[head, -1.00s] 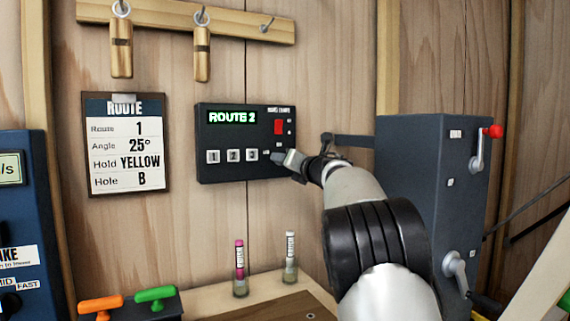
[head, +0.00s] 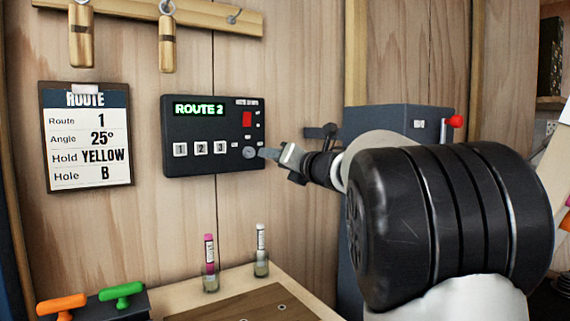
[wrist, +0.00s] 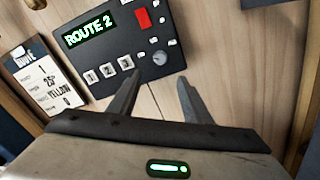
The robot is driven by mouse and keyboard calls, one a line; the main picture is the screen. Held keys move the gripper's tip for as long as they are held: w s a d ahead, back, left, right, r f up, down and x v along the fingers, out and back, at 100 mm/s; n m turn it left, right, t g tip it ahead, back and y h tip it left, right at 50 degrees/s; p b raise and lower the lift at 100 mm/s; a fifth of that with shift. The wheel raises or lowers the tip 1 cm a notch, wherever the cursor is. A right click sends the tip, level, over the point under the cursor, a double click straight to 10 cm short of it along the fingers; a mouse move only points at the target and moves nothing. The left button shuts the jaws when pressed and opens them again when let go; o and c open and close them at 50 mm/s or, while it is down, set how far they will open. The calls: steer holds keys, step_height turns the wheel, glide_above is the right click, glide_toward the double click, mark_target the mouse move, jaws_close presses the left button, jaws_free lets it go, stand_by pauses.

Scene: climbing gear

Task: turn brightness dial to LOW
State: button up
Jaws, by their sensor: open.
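The dark control box (head: 190,160) hangs on the wooden wall, and its display reads "ROUTE 2" in green. The grey round brightness dial (head: 249,152) is at its lower right, with small white labels around it too small to read. It also shows in the wrist view (wrist: 160,58), just beyond my fingertips and between their lines. My gripper (head: 268,153) is just right of the dial in the head view. In the wrist view my gripper (wrist: 158,82) has its two fingers apart with nothing between them. I cannot tell whether a finger touches the dial.
The box also carries a red switch (head: 247,119) and numbered buttons (head: 200,148). A route card (head: 88,150) hangs to the left. Two vials (head: 210,265) stand on the bench below. A dark blue cabinet (head: 385,118) stands behind my arm.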

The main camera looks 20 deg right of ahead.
steer(key=shift+v, duration=2.1)
steer(key=s+d+f+m+g+h, duration=0.1)
steer(key=s+d+f+m+h, duration=0.25)
steer(key=s+m, duration=0.55)
steer(key=s+d+f+m+g+h, duration=0.15)
steer(key=s+m+h, duration=0.35)
steer(key=m, duration=0.7)
steer(key=s+a+f+m+g+y, duration=0.1)
steer(key=s+a+f+m+g, duration=0.5)
steer(key=s+f, duration=0.6)
steer(key=s+a+f+m+g+y, duration=0.25)
steer(key=s+a+f+m, duration=0.35)
steer(key=s+f, duration=0.65)
step_height(320, 180, up, 29)
steer(key=d+p, duration=0.1)
steer(key=p, duration=2.5)
steer(key=shift+s+m+g+h+p, duration=0.3)
steer(key=shift+s+m+p, duration=0.05)
steer(key=shift+s+m, duration=0.05)
steer(key=shift+d+f, duration=0.1)
steer(key=shift+f, duration=0.05)
